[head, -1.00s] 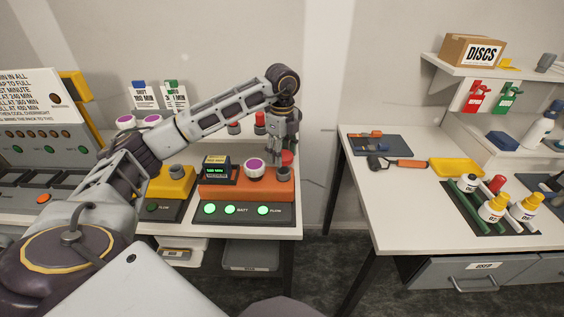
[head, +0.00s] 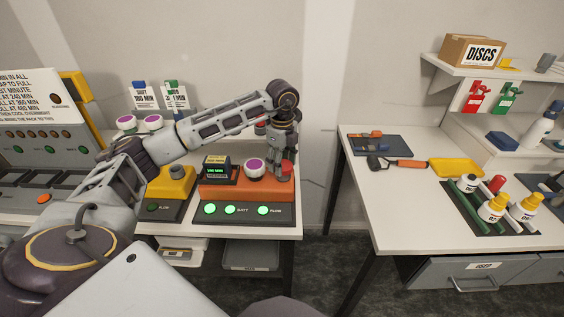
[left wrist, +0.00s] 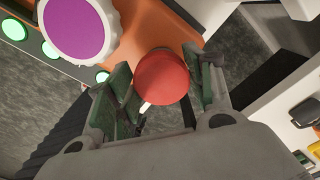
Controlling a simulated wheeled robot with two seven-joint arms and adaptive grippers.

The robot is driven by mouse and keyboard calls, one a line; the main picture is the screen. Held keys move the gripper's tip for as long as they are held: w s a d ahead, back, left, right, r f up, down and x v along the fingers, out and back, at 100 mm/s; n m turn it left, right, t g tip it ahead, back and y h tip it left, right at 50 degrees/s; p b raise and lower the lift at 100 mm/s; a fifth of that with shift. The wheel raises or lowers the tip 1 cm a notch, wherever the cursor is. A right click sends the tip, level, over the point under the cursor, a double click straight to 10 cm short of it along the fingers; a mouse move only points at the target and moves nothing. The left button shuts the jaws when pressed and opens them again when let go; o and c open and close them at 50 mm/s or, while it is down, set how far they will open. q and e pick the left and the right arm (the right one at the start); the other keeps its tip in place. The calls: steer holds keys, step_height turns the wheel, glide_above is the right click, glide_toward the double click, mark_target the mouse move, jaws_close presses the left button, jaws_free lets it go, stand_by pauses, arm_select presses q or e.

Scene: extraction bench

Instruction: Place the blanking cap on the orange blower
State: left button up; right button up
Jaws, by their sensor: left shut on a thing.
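The orange blower (head: 225,188) sits on the bench left of centre, with a dark front panel and green lit lamps. A red blanking cap (head: 287,166) is at its right end, directly over a grey port (head: 284,176). I cannot tell whether the cap is seated or just above it. My left gripper (head: 284,157) points down there, shut on the cap. In the left wrist view the round red cap (left wrist: 162,77) lies between the green-padded fingers, beside the orange body; the port is hidden there. My right gripper is not in view.
A white cap with a purple top (head: 255,166) and a small display box (head: 216,168) stand on the blower, left of the gripper. A yellow unit (head: 171,184) is further left. A gap separates this bench from the right table (head: 398,211).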

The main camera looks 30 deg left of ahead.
arm_select(q)
steer(key=shift+f, duration=0.15)
steer(key=o, duration=1)
step_height(320, 180, up, 12)
steer(key=shift+r, duration=0.2)
stand_by(0.7)
